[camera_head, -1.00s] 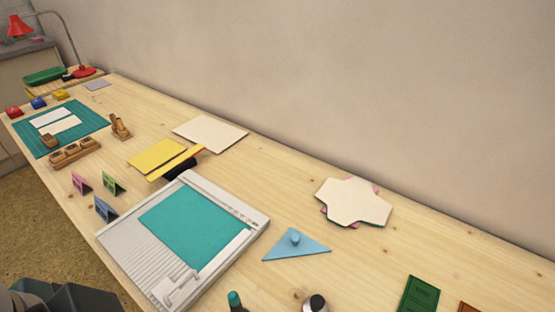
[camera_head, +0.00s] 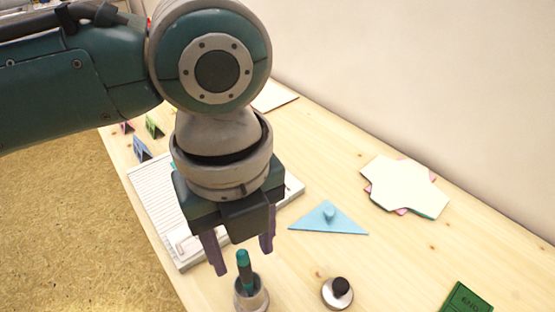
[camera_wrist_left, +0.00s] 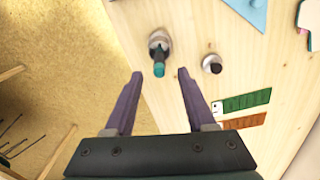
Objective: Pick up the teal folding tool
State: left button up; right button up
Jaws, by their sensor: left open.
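The teal folding tool (camera_head: 244,268) stands upright in a small round holder (camera_head: 252,297) near the table's front edge. Its teal tip points up and its lower part is hidden in the holder. My left gripper (camera_head: 240,258) is open and empty, with its purple fingers pointing down near the tool's top. In the left wrist view the tool (camera_wrist_left: 159,65) shows ahead of the open fingers (camera_wrist_left: 158,78), roughly between their lines and apart from both. My right gripper is not in view.
A round dark-knobbed piece (camera_head: 338,292) stands right of the holder. A blue triangle with a knob (camera_head: 328,218), stacked card shapes (camera_head: 405,187) and a green block (camera_head: 466,300) lie farther right. The grey scoring board (camera_head: 160,205) is partly behind my arm.

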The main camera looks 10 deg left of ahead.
aim_at(245, 272)
pick_arm(q)
jog(key=f, duration=0.3)
jog(key=f+b, duration=0.1)
jog(key=f, duration=0.3)
jog(key=shift+w+a+f, duration=0.1)
jog(key=shift+w+a, duration=0.05)
jog(key=shift+a, duration=0.05)
jog(key=shift+c, duration=0.3)
grip_shut()
